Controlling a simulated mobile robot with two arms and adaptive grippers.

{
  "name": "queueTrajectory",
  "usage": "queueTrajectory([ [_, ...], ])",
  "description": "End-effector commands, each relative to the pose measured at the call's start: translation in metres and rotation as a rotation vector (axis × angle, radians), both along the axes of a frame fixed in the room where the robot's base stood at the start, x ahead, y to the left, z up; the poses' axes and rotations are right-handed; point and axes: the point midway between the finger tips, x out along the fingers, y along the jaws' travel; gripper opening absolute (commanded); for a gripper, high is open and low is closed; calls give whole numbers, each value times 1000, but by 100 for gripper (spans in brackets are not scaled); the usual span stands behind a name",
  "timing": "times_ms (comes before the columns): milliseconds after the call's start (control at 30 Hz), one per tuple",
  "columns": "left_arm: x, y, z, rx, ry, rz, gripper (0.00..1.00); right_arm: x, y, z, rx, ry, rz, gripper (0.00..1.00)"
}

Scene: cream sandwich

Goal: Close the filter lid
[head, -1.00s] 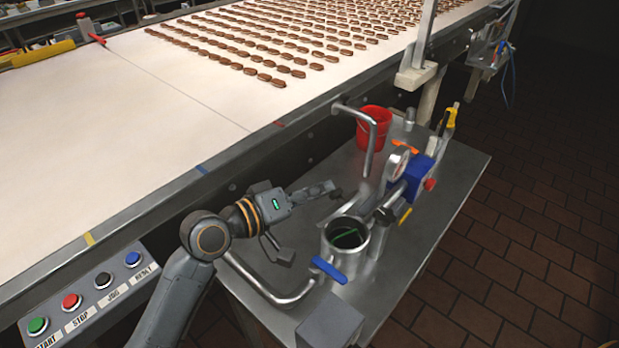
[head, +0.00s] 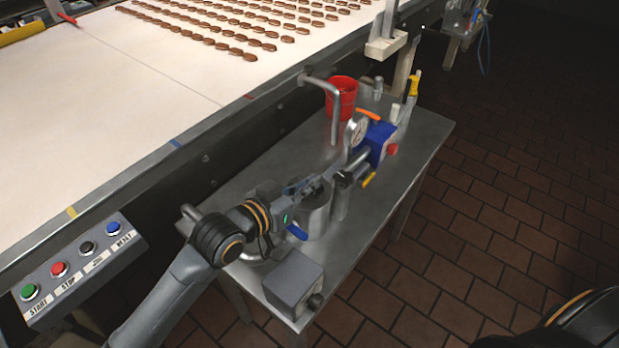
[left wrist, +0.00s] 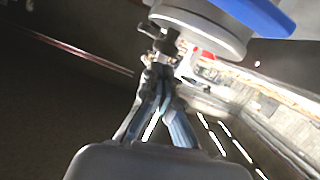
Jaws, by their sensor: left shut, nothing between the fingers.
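The steel filter housing (head: 316,222) is an upright cylinder on the metal table, with a blue handle (head: 297,232) at its front. My left gripper (head: 312,186) is shut and empty at the housing's top rim, covering much of its mouth. I cannot make out the lid separately or tell its angle. In the left wrist view, the shut fingers (left wrist: 158,62) point towards a round steel part (left wrist: 200,22) with a blue piece (left wrist: 258,14) beside it. I cannot tell whether the fingers touch it. My right gripper is not in view.
A pressure gauge (head: 356,130), a blue block (head: 377,143) and pipes stand behind the housing. A red bucket (head: 341,97) is at the back. A grey box (head: 292,283) sits at the table's front corner. The conveyor (head: 110,110) and button panel (head: 80,262) lie to the left.

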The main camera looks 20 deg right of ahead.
Motion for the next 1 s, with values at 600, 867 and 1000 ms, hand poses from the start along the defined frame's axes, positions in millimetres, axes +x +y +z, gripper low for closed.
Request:
queueTrajectory([
  [600, 0, 0, -9, -3, 6, 2, 0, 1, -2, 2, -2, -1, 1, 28],
  [867, 0, 0, -8, -3, 6, 2, 0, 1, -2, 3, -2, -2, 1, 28],
  [1000, 2, 0, 3, -3, 6, 3, 0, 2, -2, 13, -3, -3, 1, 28],
])
